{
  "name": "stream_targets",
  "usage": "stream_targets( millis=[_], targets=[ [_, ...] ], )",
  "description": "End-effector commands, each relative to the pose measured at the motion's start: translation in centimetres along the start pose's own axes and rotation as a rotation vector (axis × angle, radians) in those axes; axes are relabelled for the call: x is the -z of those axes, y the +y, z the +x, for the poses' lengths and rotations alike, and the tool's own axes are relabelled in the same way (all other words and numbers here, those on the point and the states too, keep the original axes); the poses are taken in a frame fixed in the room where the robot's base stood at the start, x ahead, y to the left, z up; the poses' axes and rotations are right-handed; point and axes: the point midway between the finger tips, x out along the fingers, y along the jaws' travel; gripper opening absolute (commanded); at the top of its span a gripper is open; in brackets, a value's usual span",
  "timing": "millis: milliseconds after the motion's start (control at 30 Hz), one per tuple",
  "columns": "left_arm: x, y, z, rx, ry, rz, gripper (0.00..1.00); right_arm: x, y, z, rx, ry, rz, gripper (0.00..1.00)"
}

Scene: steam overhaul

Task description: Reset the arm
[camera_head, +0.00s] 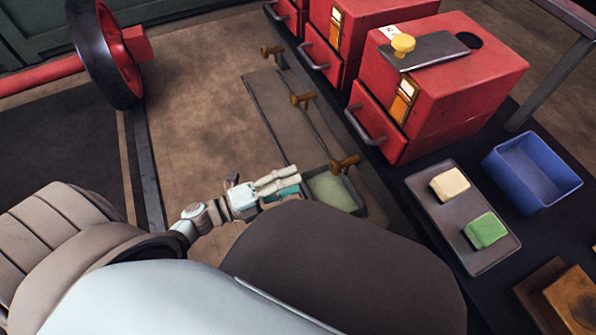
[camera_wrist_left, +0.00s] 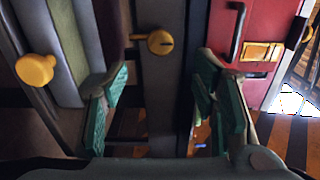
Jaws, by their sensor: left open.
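My left gripper (camera_head: 290,183) reaches in from the left, low in the head view, its pale fingers with teal pads pointing right. Just right of it is the nearest brass-handled lever (camera_head: 345,163), beside a shallow green-grey tray (camera_head: 328,190). In the left wrist view the gripper (camera_wrist_left: 160,100) has its two green pads wide apart. Nothing is held between them. A brass knob (camera_wrist_left: 160,42) shows beyond the gap, and a yellow knob (camera_wrist_left: 35,69) is at the left. My right gripper is not seen.
Two more brass-handled levers (camera_head: 303,99) line the floor plate. Red drawer cabinets (camera_head: 450,85) stand at the upper right. A grey tray (camera_head: 472,265) holds a cream block and a green block, next to a blue bin (camera_head: 532,172). A dark wheel (camera_head: 100,55) stands upper left. Brown floor between is clear.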

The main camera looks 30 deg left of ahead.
Motion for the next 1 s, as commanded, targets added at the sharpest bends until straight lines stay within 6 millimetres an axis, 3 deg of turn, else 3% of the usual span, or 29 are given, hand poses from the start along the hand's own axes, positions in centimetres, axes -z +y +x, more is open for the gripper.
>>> stream_targets(
  millis=[367, 467, 567, 600, 667, 733, 800, 867, 967, 1000],
  targets=[
    [-0.1, 0.1, 0.0, -0.002, -0.004, -0.013, 0.54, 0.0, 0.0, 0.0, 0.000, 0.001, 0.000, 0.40],
    [-2.4, 1.3, -0.3, -0.043, -0.113, -0.130, 0.54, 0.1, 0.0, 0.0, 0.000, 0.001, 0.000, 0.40],
    [-6.9, 6.0, -2.8, -0.127, -0.381, -0.404, 0.54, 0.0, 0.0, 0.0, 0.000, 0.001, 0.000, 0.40],
    [-8.3, 9.1, -4.7, -0.165, -0.525, -0.555, 0.54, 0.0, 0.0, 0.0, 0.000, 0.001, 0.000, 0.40],
    [-9.1, 14.2, -8.2, -0.224, -0.749, -0.788, 0.54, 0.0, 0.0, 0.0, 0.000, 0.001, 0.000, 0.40],
    [-8.0, 19.8, -12.6, -0.290, -0.988, -1.030, 0.54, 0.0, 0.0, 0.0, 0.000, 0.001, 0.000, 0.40],
    [-5.2, 24.2, -16.4, -0.353, -1.191, -1.227, 0.54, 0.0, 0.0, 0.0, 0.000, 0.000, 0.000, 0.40],
    [-2.0, 27.3, -19.2, -0.408, -1.340, -1.370, 0.54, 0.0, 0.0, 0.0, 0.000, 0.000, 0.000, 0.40],
    [4.2, 30.9, -22.7, -0.502, -1.539, -1.564, 0.54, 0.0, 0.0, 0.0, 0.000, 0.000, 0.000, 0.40],
    [7.3, 31.9, -23.2, -0.541, -1.590, -1.630, 0.54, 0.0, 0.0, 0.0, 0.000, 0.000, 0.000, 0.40]
  ],
)
